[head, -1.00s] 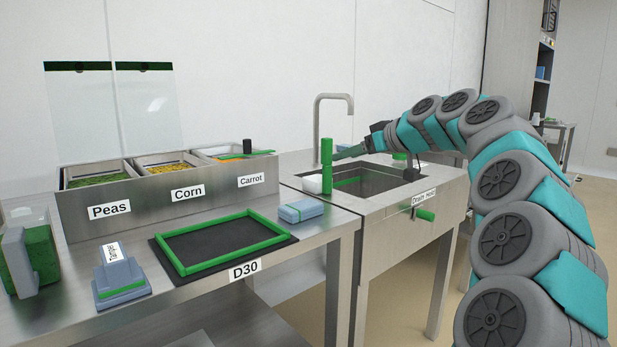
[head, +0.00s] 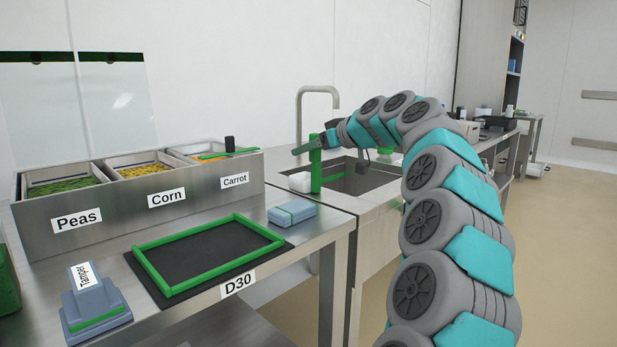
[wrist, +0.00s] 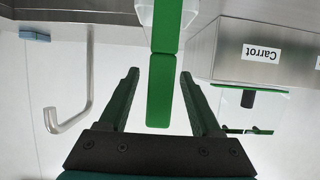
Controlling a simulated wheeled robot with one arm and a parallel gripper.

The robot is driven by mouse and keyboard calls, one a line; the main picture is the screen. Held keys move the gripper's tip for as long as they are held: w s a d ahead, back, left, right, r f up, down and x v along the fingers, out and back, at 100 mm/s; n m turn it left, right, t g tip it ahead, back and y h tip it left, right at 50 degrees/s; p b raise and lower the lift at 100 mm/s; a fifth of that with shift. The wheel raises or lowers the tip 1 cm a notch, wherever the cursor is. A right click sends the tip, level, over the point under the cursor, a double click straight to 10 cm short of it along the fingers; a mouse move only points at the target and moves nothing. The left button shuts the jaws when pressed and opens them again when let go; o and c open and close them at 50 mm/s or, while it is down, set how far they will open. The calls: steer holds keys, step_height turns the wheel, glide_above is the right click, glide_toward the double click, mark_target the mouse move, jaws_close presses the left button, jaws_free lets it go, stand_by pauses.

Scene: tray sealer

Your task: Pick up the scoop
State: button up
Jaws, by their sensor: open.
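The scoop appears to be the piece with an upright green handle (head: 315,170) and a whitish bowl (head: 299,182) at its foot, standing at the sink's left edge. In the wrist view, which is upside down, the green handle (wrist: 160,90) hangs between my fingers, with the pale bowl beyond it at the top. My gripper (wrist: 159,75) is open, one finger on each side of the handle with gaps visible. In the head view my gripper (head: 306,146) is level with the handle's upper part. The far finger is partly hidden there.
The labelled bins (head: 140,198) stand left of the sink (head: 350,180); a black knob and green bar rest over the carrot bin. The faucet (head: 318,88) rises behind. A green frame (head: 208,256), a blue block (head: 291,213) and the tamper (head: 95,305) sit on the near table.

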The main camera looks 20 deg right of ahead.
steer(key=shift+x, duration=1.15)
steer(key=shift+c, duration=0.2)
jaws_close()
